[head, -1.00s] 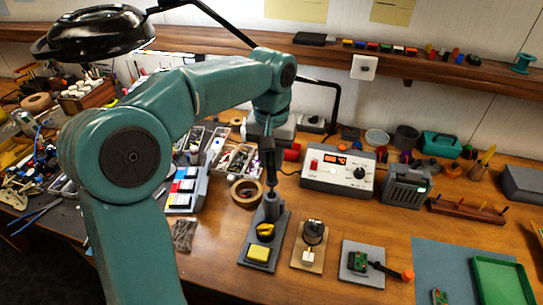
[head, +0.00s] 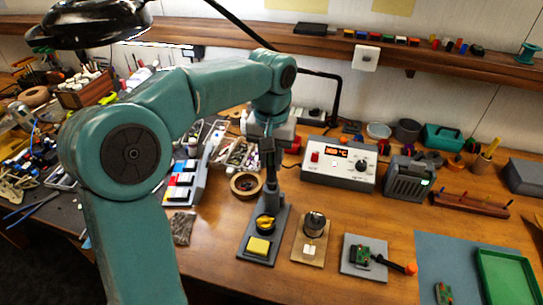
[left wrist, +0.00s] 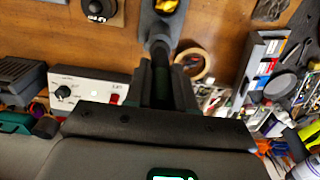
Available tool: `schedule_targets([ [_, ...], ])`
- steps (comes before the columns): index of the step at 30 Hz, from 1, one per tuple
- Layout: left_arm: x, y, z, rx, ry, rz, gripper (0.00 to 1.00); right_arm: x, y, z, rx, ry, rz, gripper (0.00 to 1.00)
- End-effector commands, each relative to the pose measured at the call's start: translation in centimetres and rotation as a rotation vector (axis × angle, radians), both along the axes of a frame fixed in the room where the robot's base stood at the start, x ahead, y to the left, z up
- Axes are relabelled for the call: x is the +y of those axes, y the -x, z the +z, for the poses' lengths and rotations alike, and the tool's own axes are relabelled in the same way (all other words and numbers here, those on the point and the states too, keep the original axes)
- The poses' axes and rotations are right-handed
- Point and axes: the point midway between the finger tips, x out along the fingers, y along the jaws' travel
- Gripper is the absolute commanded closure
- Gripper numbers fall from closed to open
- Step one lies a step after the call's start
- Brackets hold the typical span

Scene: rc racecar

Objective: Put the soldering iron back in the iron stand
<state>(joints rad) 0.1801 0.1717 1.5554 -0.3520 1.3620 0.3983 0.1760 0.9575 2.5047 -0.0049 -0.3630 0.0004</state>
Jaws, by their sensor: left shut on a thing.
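The iron stand (head: 252,241) is a grey base with a yellow sponge, a yellow coil of tip cleaner and an upright grey holder. My left gripper (head: 268,152) is directly above the holder and shut on the dark soldering iron (head: 271,182). The iron is held upright, with its lower end at the mouth of the holder; I cannot tell how far inside it is. In the left wrist view, the dark iron (left wrist: 160,50) extends from between the fingers toward the stand (left wrist: 150,22). My right gripper is not in view.
The soldering station (head: 338,166) stands behind and right of the stand. A tape roll (head: 246,185) lies left of the holder. A tan board with a round dark part (head: 309,250) and a grey board holder (head: 365,259) lie to the right. Bare wood separates them.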

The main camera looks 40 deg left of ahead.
Motion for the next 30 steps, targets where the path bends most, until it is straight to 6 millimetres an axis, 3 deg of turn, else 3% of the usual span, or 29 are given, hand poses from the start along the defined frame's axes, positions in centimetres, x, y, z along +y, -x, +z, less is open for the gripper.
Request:
schedule_targets([
  [13,0.0,0.0,-1.5,0.0,0.0,0.0,1.0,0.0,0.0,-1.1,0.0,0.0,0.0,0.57],
  [23,0.0,0.0,-1.6,0.0,0.0,0.0,1.0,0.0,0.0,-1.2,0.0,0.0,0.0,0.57],
  [24,0.0,0.0,-1.6,0.0,0.0,0.0,0.63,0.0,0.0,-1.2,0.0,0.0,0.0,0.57],
  [25,0.0,0.0,-1.6,0.0,0.0,0.0,0.53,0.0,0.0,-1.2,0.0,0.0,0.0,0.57],
  [26,0.0,0.0,-1.6,0.0,0.0,0.0,0.46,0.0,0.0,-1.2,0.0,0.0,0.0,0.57],
  [30,0.0,0.0,-1.6,0.0,0.0,0.0,0.46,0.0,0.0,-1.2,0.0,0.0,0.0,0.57],
])
